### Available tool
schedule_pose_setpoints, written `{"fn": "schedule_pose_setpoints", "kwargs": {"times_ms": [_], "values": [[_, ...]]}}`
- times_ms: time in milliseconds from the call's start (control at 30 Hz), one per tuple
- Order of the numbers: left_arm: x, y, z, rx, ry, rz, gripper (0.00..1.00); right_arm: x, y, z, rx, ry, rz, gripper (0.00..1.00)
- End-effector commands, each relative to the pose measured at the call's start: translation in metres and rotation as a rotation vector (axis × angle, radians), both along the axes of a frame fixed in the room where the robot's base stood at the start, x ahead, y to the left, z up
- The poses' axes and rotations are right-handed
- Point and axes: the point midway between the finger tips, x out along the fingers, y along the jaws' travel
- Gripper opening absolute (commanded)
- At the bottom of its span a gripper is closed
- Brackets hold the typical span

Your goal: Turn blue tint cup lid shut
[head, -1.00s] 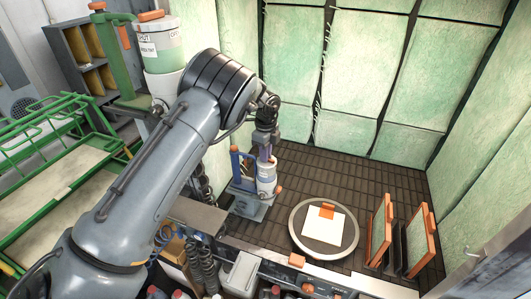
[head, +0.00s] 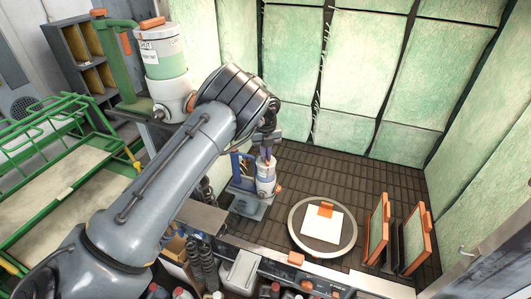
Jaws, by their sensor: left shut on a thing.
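The tint cup (head: 266,180) is a small whitish cylinder with a blue-grey band, standing upright on a grey stand with a blue frame (head: 240,168). My left gripper (head: 267,157) points down at the top of the cup and is shut on its lid. The lid is mostly hidden by the fingers, so how far it is turned cannot be told. My right gripper is not in view.
A round turntable (head: 322,246) with a white panel and orange clip stands to the right. Two orange-edged panels (head: 378,230) stand in a rack at far right. A green-and-white tank (head: 163,60) stands at back left. Dark grated floor around the turntable is free.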

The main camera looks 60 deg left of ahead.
Motion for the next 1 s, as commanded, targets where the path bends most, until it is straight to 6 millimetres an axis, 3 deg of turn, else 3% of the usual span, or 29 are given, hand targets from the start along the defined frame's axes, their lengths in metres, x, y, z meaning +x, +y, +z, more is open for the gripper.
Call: {"fn": "schedule_pose_setpoints", "kwargs": {"times_ms": [267,1000], "values": [[-0.0002,0.0001,-0.0003,0.000,0.002,-0.071,0.00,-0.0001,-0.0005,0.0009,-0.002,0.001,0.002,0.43],[-0.0003,0.0004,-0.0002,0.000,0.001,-0.069,0.00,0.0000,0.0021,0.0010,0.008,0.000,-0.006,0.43]]}}
